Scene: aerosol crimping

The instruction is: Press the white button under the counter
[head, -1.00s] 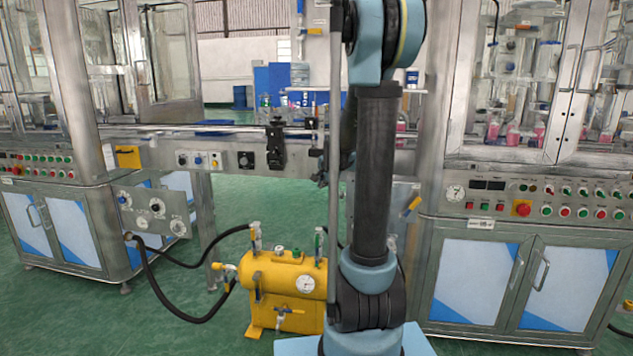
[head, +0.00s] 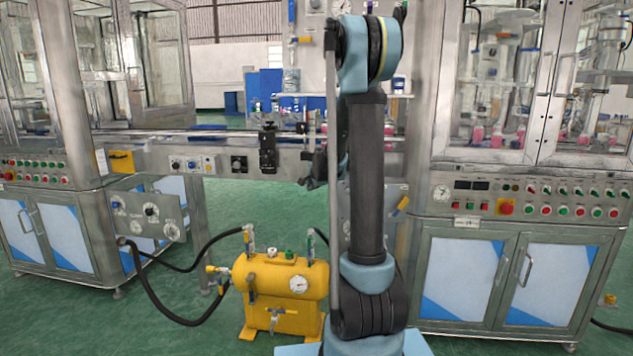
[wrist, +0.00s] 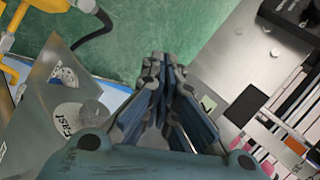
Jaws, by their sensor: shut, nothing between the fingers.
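My gripper (head: 307,184) is in front of the conveyor counter (head: 226,153), low at its front side and left of my upright arm link. In the wrist view my gripper (wrist: 157,68) has its fingers together, with nothing between them. Left of the fingers there, a grey panel (wrist: 42,98) carries a round white label (wrist: 68,116) with dark lettering and a grey round knob beside it. I cannot tell whether this is the white button. The fingers are apart from it in the picture. My arm hides part of the right-hand panel (head: 392,203) under the counter in the head view.
A yellow tank (head: 281,283) with a gauge and black hoses stands on the green floor. Steel cabinets flank the counter, the right one (head: 508,280) close to my arm. A knob panel (head: 146,215) hangs at left.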

